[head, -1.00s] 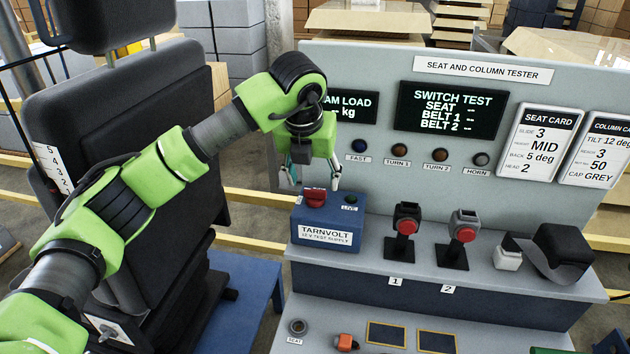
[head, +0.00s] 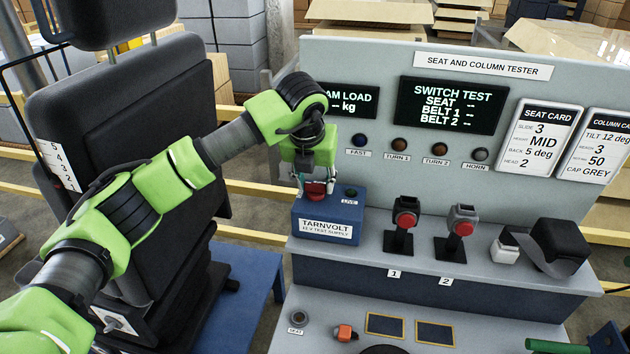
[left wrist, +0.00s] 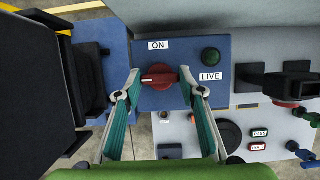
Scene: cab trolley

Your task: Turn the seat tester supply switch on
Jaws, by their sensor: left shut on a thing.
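The seat tester supply is a blue box (head: 328,226) labelled TARNVOLT at the left end of the tester's ledge. Its red rotary switch (left wrist: 159,77) lies with its handle crosswise in the left wrist view, below the ON label (left wrist: 159,45). A dark green LIVE lamp (left wrist: 211,56) sits to its right and looks unlit. My left gripper (head: 315,190) reaches down from above and is shut on the red switch, with one finger at each end of the handle in the left wrist view (left wrist: 160,82). My right gripper is in neither view.
The tester panel (head: 345,65) rises behind the box. Two red-button buckles (head: 404,222) on black stands are to the right on the ledge. A black seat (head: 130,120) stands close on the left. The ledge between the box and buckles is clear.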

